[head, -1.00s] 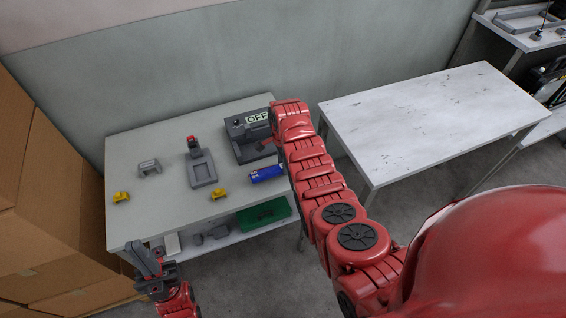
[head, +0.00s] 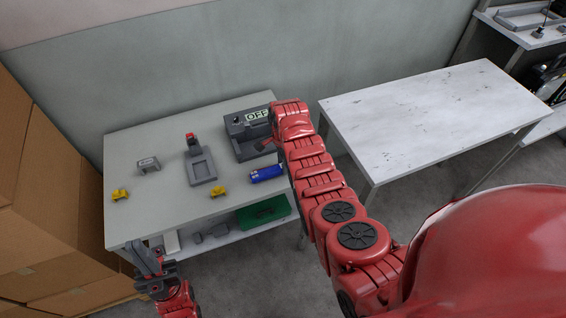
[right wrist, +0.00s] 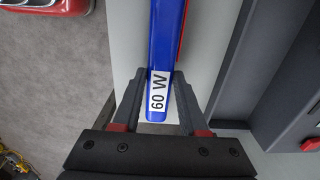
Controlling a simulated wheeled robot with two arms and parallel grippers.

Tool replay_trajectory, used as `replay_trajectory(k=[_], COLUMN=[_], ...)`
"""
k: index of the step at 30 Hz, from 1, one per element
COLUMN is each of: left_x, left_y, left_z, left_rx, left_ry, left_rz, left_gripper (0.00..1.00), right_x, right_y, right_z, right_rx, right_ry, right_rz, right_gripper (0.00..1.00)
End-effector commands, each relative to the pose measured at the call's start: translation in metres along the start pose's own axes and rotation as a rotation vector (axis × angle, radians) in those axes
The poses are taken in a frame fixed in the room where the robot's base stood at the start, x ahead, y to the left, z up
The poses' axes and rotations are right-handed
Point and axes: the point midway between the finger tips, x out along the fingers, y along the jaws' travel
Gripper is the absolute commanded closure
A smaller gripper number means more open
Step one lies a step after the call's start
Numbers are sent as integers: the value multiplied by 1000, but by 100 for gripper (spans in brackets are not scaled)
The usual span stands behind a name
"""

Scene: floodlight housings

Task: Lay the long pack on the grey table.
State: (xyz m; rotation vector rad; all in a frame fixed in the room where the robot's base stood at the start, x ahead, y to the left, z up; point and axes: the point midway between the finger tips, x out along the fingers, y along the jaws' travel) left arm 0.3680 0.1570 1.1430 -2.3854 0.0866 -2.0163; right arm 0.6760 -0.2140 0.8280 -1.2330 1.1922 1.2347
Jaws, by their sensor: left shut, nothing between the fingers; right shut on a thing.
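The long pack (head: 267,173) is blue and shows at the front right part of the left, grey table (head: 165,210). In the right wrist view the pack (right wrist: 166,35) has a white "60 W" label and a red stripe along one side. My right gripper (right wrist: 160,82) is shut on it near its labelled end. In the head view my right arm hides most of that gripper. I cannot tell whether the pack touches the tabletop. My left gripper (head: 143,254) is shut and empty, in front of the table's near left corner.
On the grey table stand a dark device with an "OFF" sign (head: 250,130), a grey fixture (head: 201,165), a grey bracket (head: 149,165) and two yellow parts (head: 119,194). A green box (head: 263,212) is on the shelf below. The right, whitish table (head: 430,115) is bare.

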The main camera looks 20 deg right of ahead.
Motion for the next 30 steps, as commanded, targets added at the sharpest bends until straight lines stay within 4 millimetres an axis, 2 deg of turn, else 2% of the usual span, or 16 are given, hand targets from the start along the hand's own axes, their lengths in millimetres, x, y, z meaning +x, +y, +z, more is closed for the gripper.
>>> replay_trajectory(k=[6, 7, 12, 23, 30], left_x=[0, 0, 0, -1, -7], left_y=[0, 0, 0, 0, 0], left_z=[0, 0, 0, 0, 1], left_rx=[0, 0, 0, 0, 0], left_ry=[0, 0, 0, 0, 0], left_rz=[0, 0, 0, 0, 0], left_gripper=[100, 100, 100, 100, 100], right_x=[0, 0, 0, -1, -21], right_y=[0, 0, 0, 0, -2], right_z=[0, 0, 0, 0, 0], right_rx=[0, 0, 0, 0, 0], right_ry=[0, 0, 0, 0, 0], right_rz=[-1, -1, -1, 0, -5], right_gripper=[100, 54, 24, 23, 23])
